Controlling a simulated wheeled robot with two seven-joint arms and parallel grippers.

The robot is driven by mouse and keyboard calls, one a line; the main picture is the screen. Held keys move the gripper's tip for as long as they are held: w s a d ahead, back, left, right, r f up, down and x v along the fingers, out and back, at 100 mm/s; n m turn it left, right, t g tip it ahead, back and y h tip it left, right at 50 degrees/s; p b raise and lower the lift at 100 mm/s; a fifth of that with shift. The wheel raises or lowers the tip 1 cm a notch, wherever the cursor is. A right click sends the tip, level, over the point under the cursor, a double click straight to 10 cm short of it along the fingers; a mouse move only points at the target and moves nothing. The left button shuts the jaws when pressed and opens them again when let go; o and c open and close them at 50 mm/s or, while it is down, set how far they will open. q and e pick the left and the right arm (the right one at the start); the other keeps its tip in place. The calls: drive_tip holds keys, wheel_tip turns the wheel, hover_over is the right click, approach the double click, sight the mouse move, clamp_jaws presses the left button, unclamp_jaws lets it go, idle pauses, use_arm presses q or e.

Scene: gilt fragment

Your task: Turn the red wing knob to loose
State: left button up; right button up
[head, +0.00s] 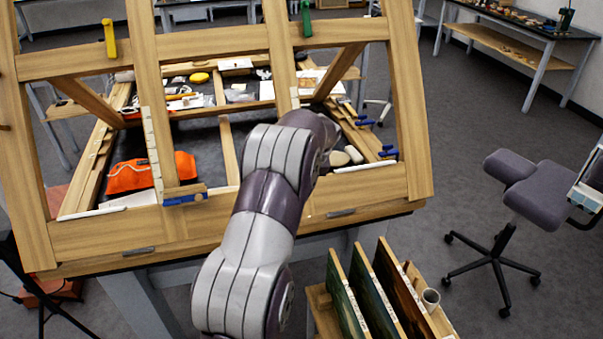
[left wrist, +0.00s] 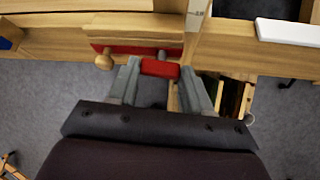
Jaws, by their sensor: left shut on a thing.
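The red wing knob (left wrist: 160,68) shows in the left wrist view as a small red block below a wooden piece with a red strip (left wrist: 120,49). My left gripper (left wrist: 160,72) has its two grey fingers on either side of the knob and is shut on it. The knob's marking and turn angle cannot be read. In the head view, my arm reaches up from the bottom middle across the wooden frame (head: 110,232); its gripper and the knob are hidden there. My right gripper is in neither view.
A round wooden knob (left wrist: 103,61) sits left of the fingers. An orange cloth (head: 150,173) and tools lie on the table behind the frame. A rack of panels (head: 375,295) stands front right, with a purple chair (head: 540,180) beyond it. Grey floor between is clear.

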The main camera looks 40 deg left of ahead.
use_arm(q)
drive_tip(key=shift+s+f+n+t+h+p, duration=0.15)
drive_tip(key=shift+n+t+h+p, duration=0.25)
drive_tip(key=shift+n, duration=0.3)
drive_tip(key=o, duration=1.1)
drive_tip(key=shift+c, duration=0.2)
drive_tip(key=b+v, duration=0.2)
drive_tip(key=v, duration=1)
drive_tip(key=shift+r, duration=0.4)
